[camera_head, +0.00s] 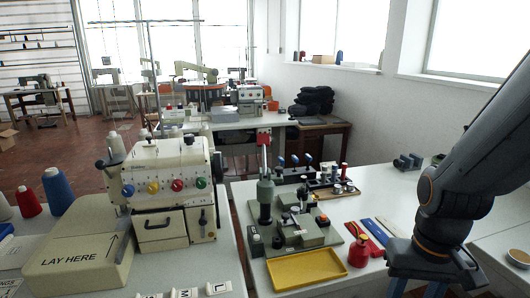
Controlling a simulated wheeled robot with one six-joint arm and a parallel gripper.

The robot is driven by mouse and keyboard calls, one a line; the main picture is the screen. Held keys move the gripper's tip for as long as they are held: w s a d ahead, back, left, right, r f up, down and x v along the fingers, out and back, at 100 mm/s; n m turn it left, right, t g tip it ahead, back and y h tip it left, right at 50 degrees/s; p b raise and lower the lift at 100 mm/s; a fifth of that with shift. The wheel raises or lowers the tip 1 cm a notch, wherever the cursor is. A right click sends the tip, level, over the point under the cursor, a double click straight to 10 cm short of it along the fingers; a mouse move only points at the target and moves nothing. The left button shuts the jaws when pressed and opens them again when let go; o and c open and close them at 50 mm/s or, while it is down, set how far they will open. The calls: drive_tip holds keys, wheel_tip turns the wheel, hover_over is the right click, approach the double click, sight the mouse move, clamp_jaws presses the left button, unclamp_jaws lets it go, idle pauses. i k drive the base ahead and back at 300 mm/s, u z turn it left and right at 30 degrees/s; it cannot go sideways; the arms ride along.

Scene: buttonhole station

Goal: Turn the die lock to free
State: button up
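A small grey-green press (265,200) with an upright column stands on a green base plate (258,243) on the right-hand white table. A red-topped lever (264,137) rises above it. Low grey metal blocks (303,229) with knobs sit on the plate. I cannot tell which of these parts is the die lock, or how it is set. My gripper (418,288) hangs at the lower right, to the right of the press and apart from it. Its fingers are partly cut off by the bottom edge, so I cannot tell whether it is open.
A yellow tray (305,282) lies in front of the press. A rack of tools (335,183) stands behind. A buttonhole machine (170,185) stands on the left table.

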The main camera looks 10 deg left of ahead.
sight(313, 204)
drive_tip(key=u, duration=0.05)
drive_tip(key=k, duration=0.65)
drive_tip(key=z, duration=0.45)
drive_tip(key=i, duration=1.25)
drive_tip(key=u, duration=0.7)
